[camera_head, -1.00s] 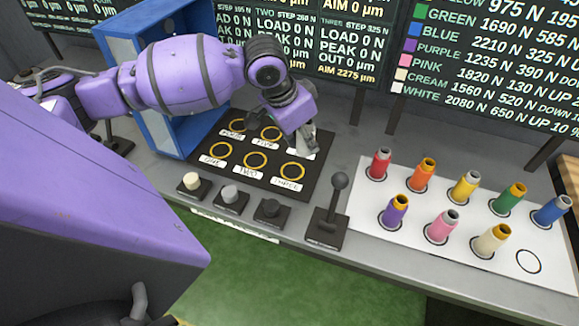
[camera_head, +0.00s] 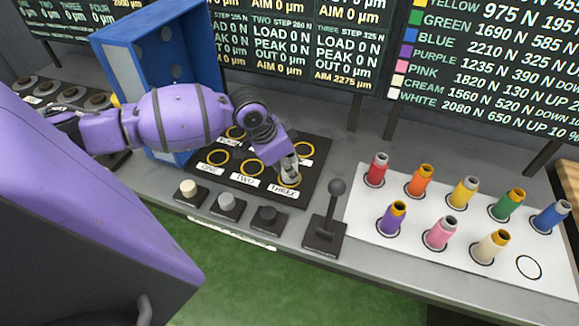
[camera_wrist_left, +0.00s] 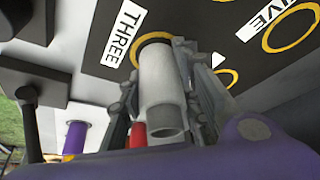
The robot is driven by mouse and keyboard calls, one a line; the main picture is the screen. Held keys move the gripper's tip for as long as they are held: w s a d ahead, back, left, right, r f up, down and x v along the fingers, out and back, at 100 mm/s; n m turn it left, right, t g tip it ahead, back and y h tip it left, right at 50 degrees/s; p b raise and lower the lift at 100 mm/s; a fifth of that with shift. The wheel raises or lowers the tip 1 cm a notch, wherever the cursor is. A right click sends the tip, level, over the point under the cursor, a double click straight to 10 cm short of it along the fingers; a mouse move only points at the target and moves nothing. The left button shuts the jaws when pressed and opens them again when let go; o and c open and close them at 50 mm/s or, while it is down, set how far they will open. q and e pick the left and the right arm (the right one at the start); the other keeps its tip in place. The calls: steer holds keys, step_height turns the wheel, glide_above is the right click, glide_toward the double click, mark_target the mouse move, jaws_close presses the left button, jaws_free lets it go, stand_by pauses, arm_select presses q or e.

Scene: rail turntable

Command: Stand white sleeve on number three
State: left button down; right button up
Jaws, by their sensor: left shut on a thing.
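The white sleeve (camera_wrist_left: 160,85) is held upright between the fingers of my left gripper (camera_wrist_left: 165,95) in the left wrist view. Its far end is at the yellow ring marked THREE (camera_wrist_left: 150,40); I cannot tell whether it touches the board. In the head view my left gripper (camera_head: 289,172) is over the ring for number three (camera_head: 289,183), at the front right of the black board (camera_head: 312,172). The fingers mostly hide the sleeve there. My right gripper is not in view.
A lever (camera_head: 331,210) and several knobs (camera_head: 227,203) stand in front of the board. To the right, a white rack (camera_head: 375,245) holds several coloured sleeves, with one empty circle (camera_head: 528,267). A blue open box (camera_head: 207,125) stands behind my left arm.

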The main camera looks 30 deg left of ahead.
arm_select(q)
steer(key=shift+w, duration=0.1)
steer(key=c, duration=1.3)
jaws_free()
steer(key=shift+f, duration=0.1)
steer(key=p+v, duration=0.1)
steer(key=v, duration=1.1)
